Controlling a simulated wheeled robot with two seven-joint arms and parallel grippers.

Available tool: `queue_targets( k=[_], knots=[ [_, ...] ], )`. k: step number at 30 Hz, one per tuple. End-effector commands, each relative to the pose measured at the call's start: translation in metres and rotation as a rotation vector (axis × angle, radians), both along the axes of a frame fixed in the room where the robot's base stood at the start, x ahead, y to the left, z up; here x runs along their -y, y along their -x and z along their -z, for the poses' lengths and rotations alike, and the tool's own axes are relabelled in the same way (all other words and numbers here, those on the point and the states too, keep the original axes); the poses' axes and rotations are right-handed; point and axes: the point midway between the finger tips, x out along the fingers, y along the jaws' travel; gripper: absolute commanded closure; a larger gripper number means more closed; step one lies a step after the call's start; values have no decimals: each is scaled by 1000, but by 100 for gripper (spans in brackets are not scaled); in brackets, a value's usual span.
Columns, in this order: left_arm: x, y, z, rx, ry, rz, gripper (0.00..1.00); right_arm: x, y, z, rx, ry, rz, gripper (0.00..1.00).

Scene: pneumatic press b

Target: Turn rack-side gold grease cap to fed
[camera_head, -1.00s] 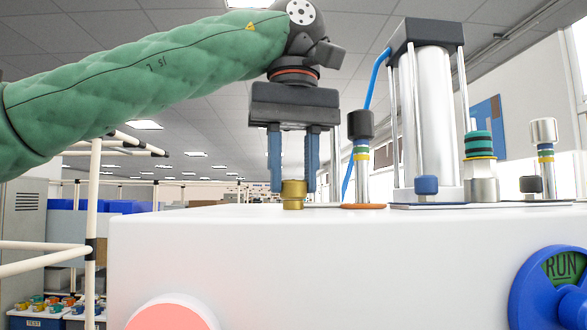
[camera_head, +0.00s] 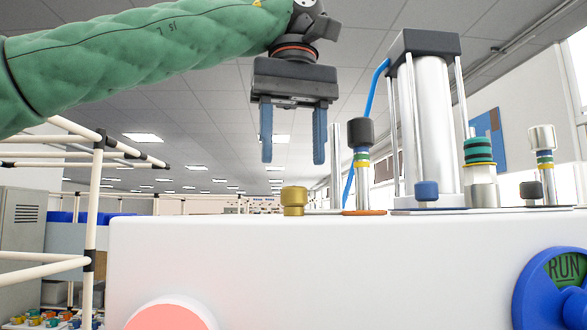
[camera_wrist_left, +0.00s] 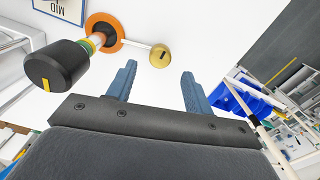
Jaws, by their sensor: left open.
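The gold grease cap (camera_head: 294,200) sits on the top of the white press housing (camera_head: 350,258), near its left end. In the left wrist view the gold cap (camera_wrist_left: 160,55) shows from above with a small dark mark on its face. My left gripper (camera_head: 293,160) is open and empty, above the cap, with its blue fingertips clear of it. In the left wrist view the fingers (camera_wrist_left: 160,75) stand apart with nothing between them. My right gripper is not in view.
A black-topped post (camera_head: 361,140) on an orange ring stands right of the cap. Behind are the press cylinder (camera_head: 432,120) and a blue hose. A teal-banded knob (camera_head: 479,152) and a blue RUN dial (camera_head: 530,290) are further right. A pipe rack (camera_head: 92,200) stands left.

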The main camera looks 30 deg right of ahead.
Motion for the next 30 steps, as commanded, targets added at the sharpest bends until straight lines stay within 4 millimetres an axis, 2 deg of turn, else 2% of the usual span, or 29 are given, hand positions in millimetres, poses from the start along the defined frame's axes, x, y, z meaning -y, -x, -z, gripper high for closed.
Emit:
queue_targets(
  k=[6, 12, 30],
  knots=[
    [0, 0, -21, 2, 0, -1, 48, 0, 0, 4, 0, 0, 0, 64],
    [0, -1, -31, 1, 1, -1, 48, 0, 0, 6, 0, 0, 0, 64],
    [0, 0, -33, 1, 1, 0, 48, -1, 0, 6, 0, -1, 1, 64]
  ],
)
